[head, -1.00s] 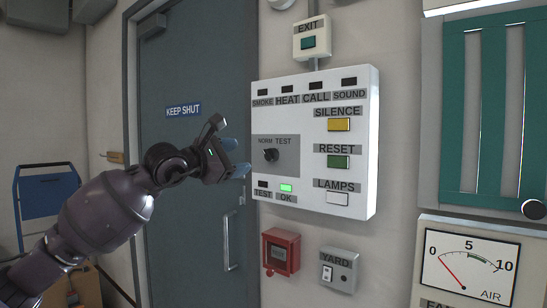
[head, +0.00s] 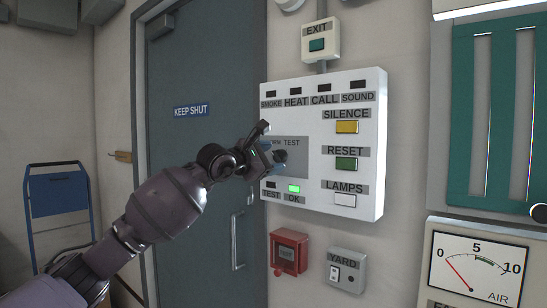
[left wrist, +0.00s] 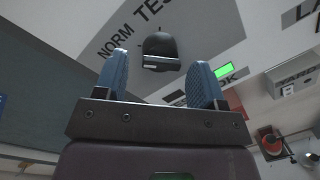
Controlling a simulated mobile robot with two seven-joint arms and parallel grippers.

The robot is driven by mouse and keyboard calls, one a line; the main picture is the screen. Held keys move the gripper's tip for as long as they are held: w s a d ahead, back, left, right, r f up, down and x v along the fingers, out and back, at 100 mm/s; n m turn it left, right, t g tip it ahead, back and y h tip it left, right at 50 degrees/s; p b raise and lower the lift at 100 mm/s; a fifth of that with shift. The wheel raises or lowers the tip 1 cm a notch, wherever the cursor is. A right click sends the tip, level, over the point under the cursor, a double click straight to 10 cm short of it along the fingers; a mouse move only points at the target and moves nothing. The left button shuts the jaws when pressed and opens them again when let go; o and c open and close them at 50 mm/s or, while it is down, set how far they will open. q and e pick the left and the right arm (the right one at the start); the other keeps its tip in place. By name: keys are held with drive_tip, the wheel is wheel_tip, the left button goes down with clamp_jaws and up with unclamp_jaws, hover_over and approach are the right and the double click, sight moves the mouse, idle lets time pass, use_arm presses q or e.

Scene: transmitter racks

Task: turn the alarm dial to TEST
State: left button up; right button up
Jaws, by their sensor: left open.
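The alarm panel (head: 310,200) is a white box on the wall with a grey dial plate marked NORM and TEST. The black alarm dial (head: 281,156) sits on that plate. It also shows in the left wrist view (left wrist: 160,47), just beyond and between my fingertips. Which mark the dial points to is hard to tell. My left gripper (head: 272,153) is open at the dial plate, and its blue fingers (left wrist: 160,75) are apart with nothing between them. It partly covers the plate and the NORM label in the head view. My right gripper is not in view.
A yellow SILENCE button (head: 346,127), green RESET button (head: 346,164) and white LAMPS button (head: 345,200) are right of the dial. A green OK lamp (head: 294,189) is lit below it. A red call box (head: 288,251) and YARD switch (head: 345,270) hang beneath.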

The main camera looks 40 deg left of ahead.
use_arm(q)
drive_tip(key=shift+w+d, duration=0.15)
drive_tip(key=shift+w, duration=0.55)
drive_tip(key=c, duration=0.9)
